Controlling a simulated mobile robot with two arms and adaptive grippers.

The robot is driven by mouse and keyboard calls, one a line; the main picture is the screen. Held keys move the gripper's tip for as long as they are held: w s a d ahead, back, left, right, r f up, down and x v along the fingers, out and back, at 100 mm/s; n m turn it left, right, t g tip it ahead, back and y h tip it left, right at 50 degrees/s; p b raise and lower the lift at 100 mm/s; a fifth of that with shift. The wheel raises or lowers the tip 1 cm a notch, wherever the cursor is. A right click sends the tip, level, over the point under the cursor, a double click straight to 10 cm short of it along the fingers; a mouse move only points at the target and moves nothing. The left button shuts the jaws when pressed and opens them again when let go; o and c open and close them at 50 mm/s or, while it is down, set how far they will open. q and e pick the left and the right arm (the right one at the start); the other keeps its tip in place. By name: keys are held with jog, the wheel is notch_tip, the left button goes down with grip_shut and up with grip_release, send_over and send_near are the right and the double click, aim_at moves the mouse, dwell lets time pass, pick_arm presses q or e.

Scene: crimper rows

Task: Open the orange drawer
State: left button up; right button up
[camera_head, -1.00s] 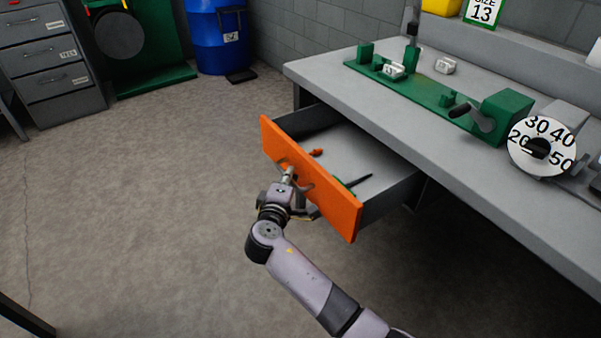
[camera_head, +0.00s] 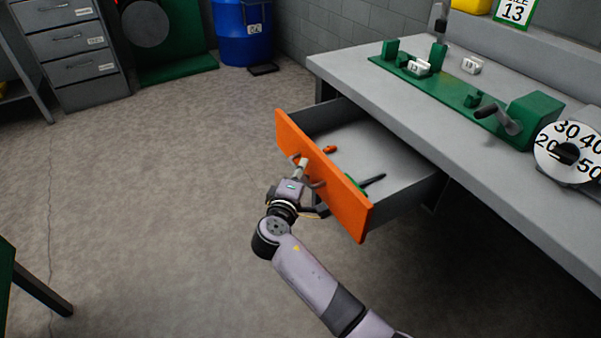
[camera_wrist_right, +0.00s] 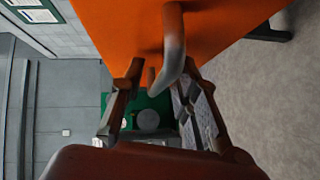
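The orange drawer (camera_head: 341,200) stands pulled well out of the grey bench, its inside visible. Its curved handle (camera_head: 318,184) is on the orange front. My right gripper (camera_head: 301,170) is at the handle, the arm reaching up from the bottom right. In the right wrist view the handle (camera_wrist_right: 174,45) passes between the two fingers of the right gripper (camera_wrist_right: 162,68), which close in around it; part of the contact is hidden. The orange front also fills the top of that view (camera_wrist_right: 110,25). My left gripper is not in view.
Inside the drawer lie a small orange item (camera_head: 330,149) and a dark tool (camera_head: 373,180). The grey bench (camera_head: 400,125) carries a green fixture (camera_head: 455,95) and a numbered dial (camera_head: 567,152). A blue barrel (camera_head: 242,35) and grey cabinet (camera_head: 75,50) stand behind.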

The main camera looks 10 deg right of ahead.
jog(key=v, duration=1.2)
jog(key=shift+f, duration=0.1)
